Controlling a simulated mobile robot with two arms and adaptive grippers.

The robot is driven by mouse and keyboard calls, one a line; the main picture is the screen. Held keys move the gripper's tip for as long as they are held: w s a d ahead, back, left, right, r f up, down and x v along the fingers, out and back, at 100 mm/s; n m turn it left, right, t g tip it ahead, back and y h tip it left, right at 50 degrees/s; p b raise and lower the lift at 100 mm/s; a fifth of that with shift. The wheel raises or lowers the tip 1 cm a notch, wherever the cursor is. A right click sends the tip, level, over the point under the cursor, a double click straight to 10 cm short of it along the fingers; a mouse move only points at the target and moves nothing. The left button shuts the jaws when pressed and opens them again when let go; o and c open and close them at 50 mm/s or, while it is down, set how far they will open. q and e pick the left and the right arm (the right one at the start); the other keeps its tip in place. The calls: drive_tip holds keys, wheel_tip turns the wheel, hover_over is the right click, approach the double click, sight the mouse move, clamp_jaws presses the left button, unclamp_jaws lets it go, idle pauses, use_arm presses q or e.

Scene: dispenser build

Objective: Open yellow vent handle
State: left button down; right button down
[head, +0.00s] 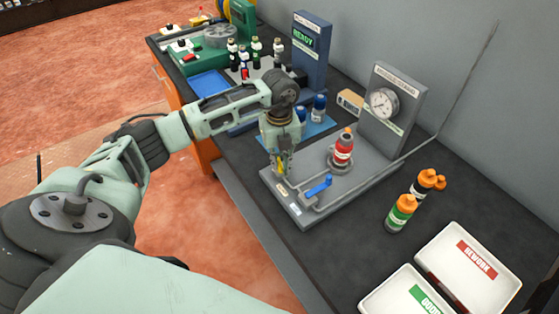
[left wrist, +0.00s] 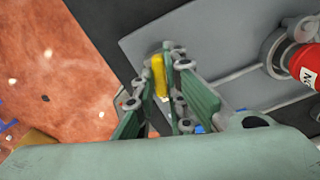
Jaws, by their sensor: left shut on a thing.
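The yellow vent handle (left wrist: 158,76) shows between my fingers in the left wrist view, at the edge of the grey test stand's base plate. My left gripper (head: 282,170) points down over the front left part of that plate and is shut on the handle. In the head view the fingers hide most of the handle. The grey test stand (head: 345,205) also carries a blue handle (head: 319,187) on a pipe to the right of my gripper. My right gripper is not in view.
A red bottle with an orange cap (head: 343,150) stands in a holder on the plate, before a panel with a round gauge (head: 384,103). Blue-capped bottles (head: 319,108) stand behind my gripper. Orange-capped bottles (head: 401,213) and two white trays (head: 460,240) are at right.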

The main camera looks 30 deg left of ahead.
sight(279, 163)
use_arm(q)
drive_tip(key=n, duration=0.3)
drive_tip(key=shift+r+n, duration=0.1)
drive_tip(key=shift+n, duration=0.5)
drive_tip(key=c, duration=1.8)
unclamp_jaws()
wheel_tip(279, 163, up, 12)
